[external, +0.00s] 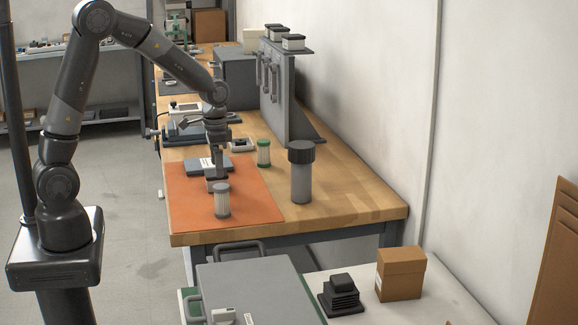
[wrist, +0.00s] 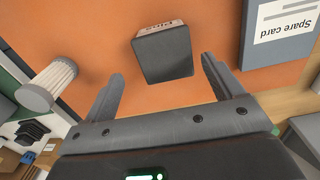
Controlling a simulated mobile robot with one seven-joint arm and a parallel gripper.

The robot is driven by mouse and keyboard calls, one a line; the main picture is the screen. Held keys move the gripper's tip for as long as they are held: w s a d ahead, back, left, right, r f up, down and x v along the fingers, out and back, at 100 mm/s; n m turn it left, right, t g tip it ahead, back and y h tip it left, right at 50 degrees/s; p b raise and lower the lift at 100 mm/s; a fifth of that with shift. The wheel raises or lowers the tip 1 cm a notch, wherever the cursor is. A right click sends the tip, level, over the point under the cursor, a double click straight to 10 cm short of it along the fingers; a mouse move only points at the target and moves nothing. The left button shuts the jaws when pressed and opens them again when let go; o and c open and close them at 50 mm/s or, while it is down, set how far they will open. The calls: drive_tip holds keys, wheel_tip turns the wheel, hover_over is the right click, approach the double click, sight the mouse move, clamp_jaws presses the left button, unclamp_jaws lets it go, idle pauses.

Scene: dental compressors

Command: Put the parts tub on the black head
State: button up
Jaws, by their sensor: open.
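The parts tub (wrist: 163,54) is a small dark grey box with a pale lettered label on one side, on the orange mat. It also shows in the external view (external: 213,186), partly hidden by my gripper. My gripper (external: 217,172) points down close over the tub. In the wrist view my gripper (wrist: 163,70) is open and empty, its fingers spread on either side below the tub in the picture. The black head (external: 342,295) is a stepped, finned black block on the pale surface at the lower right. It also shows small at the lower left in the wrist view (wrist: 30,132).
A white pleated filter (external: 222,202) stands near the tub. The grey spare card (external: 200,165) lies behind it. A green-capped filter (external: 264,152) and a tall black-capped cylinder (external: 301,180) stand to the right. A grey case (external: 250,285) and cardboard box (external: 400,274) flank the black head.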

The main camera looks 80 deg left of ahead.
sight(216, 180)
drive_tip(key=f, duration=0.5)
drive_tip(key=shift+s+a+f, duration=0.1)
drive_tip(key=shift+s+a, duration=0.15)
drive_tip(key=shift+a, duration=0.1)
drive_tip(key=c, duration=1.2)
drive_tip(key=shift+c, duration=0.2)
